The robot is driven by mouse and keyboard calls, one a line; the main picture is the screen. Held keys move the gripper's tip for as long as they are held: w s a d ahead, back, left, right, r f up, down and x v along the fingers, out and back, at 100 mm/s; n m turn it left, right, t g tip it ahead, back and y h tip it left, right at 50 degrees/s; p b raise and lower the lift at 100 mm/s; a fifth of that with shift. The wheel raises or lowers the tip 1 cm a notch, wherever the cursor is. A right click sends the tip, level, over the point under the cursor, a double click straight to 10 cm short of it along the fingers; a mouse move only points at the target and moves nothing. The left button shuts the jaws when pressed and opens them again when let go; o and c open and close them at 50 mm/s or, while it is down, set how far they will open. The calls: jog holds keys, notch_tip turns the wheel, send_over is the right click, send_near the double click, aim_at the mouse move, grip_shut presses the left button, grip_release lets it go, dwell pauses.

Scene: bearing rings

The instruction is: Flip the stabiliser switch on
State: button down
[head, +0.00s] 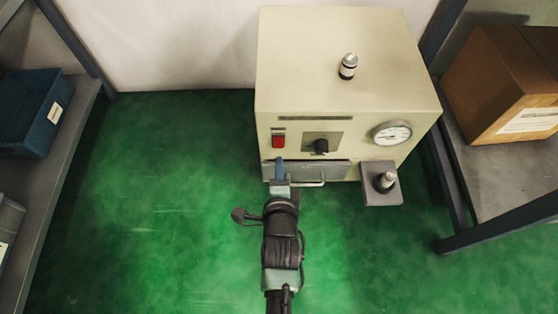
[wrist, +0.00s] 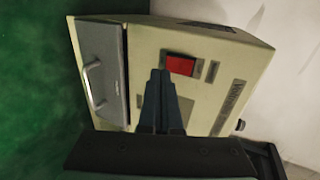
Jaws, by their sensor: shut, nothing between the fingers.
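A cream machine (head: 340,70) stands on the green floor. A red rocker switch (head: 278,141) sits at the left of its front panel. It also shows in the wrist view (wrist: 181,65), in a dark surround. Its label and which way it is tipped are too small to read. My gripper (head: 279,162) is shut and empty, its blue-grey fingers pointing at the panel just below the switch. In the wrist view the closed fingertips (wrist: 160,74) appear just beside the switch; I cannot tell whether they touch the panel.
Right of the switch are a black knob (head: 321,147) and a round gauge (head: 391,133). A grey drawer (head: 340,171) with a bar handle lies below. A metal knob on a grey block (head: 383,195) juts out at right. Shelves flank the machine, with a blue bin (head: 30,110) and a cardboard box (head: 505,85).

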aim_at(279, 147)
jog(key=shift+w+f+b, duration=0.2)
jog(key=shift+w+b, duration=0.6)
jog(key=shift+w, duration=0.8)
jog(key=shift+r, duration=0.1)
jog(key=shift+w+p, duration=0.2)
jog(key=shift+p, duration=0.25)
